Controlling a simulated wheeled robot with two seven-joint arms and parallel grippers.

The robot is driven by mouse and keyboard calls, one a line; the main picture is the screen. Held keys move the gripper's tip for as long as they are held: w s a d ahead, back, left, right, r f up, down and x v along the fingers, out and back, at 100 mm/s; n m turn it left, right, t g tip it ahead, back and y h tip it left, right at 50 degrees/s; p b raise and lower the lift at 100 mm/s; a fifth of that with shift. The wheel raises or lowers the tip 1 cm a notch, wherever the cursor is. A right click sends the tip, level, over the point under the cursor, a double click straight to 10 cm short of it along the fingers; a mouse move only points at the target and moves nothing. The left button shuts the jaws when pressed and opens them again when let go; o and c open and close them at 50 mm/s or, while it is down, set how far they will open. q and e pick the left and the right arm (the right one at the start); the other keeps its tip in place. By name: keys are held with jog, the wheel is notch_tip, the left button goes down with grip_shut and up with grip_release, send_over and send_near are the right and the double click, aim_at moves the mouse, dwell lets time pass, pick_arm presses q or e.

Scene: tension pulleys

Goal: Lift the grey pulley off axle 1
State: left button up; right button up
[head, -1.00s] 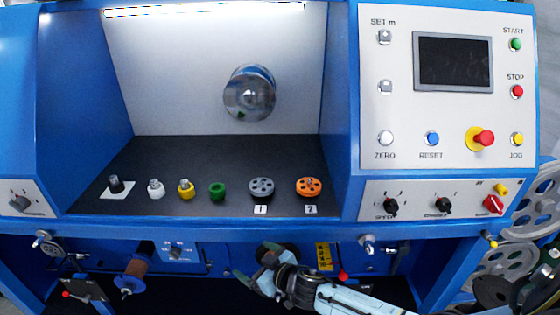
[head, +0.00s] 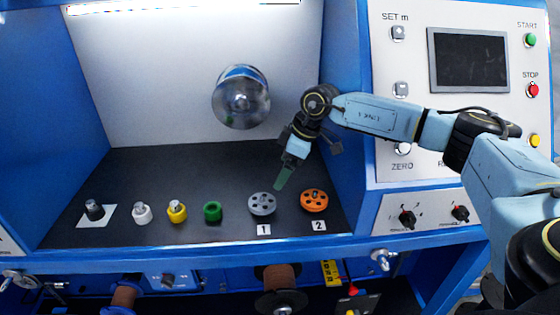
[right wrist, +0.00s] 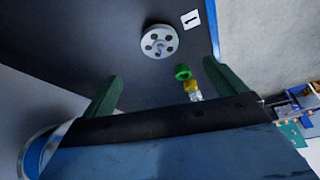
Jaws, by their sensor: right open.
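The grey pulley (head: 262,204), a disc with round holes, sits on the dark shelf behind the label 1 (head: 263,230). It also shows in the right wrist view (right wrist: 159,41), beyond the fingertips. The axle under it is mostly hidden by the disc. My right gripper (head: 281,180) is above and slightly behind the grey pulley, pointing down, with nothing in it. In the right wrist view its two green fingers (right wrist: 162,82) stand wide apart. It does not touch the pulley. My left gripper is not in view.
An orange pulley (head: 314,201) sits right of the grey one, by label 2 (head: 319,226). A green ring (head: 212,212), yellow piece (head: 177,211), white piece (head: 141,213) and black piece (head: 95,210) stand to the left. A shiny round drum (head: 241,98) protrudes from the back wall.

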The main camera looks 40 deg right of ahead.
aim_at(266, 201)
jog(key=b+x, duration=0.1)
jog(key=x, duration=1)
jog(key=shift+f, duration=0.45)
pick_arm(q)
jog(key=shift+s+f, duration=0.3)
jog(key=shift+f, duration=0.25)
pick_arm(e)
jog(key=shift+w+a+f, duration=0.1)
jog(key=shift+w+f, duration=0.1)
jog(key=shift+f, duration=0.45)
jog(key=shift+c, duration=0.3)
jog(key=shift+r, duration=0.1)
jog(key=c, duration=1.1)
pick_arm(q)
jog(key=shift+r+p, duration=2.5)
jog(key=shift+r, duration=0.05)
pick_arm(e)
jog(key=shift+r, duration=1.85)
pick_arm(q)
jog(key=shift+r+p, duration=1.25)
pick_arm(e)
jog(key=shift+r, duration=1.05)
